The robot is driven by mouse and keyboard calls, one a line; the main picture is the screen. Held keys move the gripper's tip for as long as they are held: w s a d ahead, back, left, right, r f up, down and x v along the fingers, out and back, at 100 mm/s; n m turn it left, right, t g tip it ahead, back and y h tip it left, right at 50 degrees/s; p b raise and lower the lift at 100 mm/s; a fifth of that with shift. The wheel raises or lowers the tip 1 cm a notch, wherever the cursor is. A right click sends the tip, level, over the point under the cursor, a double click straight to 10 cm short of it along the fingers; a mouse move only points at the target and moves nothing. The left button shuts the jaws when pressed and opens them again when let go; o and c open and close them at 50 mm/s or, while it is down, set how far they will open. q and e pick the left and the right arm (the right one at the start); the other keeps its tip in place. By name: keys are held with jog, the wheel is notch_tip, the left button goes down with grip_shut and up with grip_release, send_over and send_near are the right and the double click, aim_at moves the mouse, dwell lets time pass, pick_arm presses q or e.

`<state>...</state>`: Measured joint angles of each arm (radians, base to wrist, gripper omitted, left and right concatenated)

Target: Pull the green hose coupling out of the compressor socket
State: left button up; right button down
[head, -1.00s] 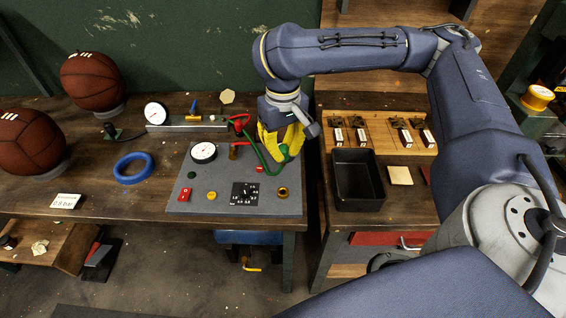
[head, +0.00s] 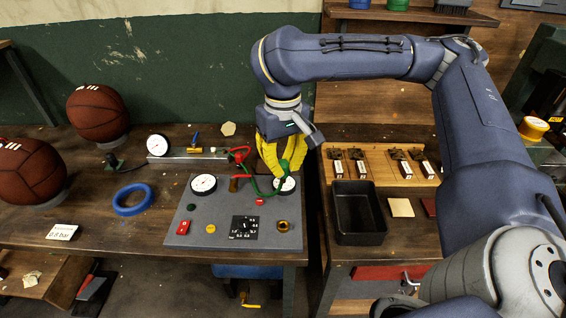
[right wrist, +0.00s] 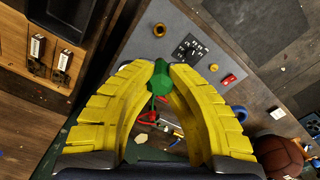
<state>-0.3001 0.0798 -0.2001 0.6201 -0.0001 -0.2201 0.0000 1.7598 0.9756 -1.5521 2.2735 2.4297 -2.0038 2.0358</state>
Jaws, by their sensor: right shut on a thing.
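My right gripper (head: 283,172) has yellow ribbed fingers and is over the right rear part of the grey panel (head: 190,238). In the right wrist view its fingertips are shut on the green coupling (right wrist: 160,82). The green hose (head: 254,184) curves from beside a red fitting (head: 240,152) to the gripper. A brass ring with a dark hole (head: 283,226), seemingly a socket, is at the panel's front right, apart from the coupling; it also shows in the right wrist view (right wrist: 159,30). I cannot tell whether the coupling touches anything behind it. My left gripper is not in view.
The panel also bears a gauge (head: 203,185), a second gauge (head: 284,186) below my fingers, a red switch (head: 183,227) and a black dial plate (head: 243,227). A blue ring (head: 132,199) and two balls are left. A black tray (head: 358,212) stands right.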

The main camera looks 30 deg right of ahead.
notch_tip(320, 180, down, 13)
dwell(3.8)
jog(key=shift+f, duration=0.1)
dwell(0.5)
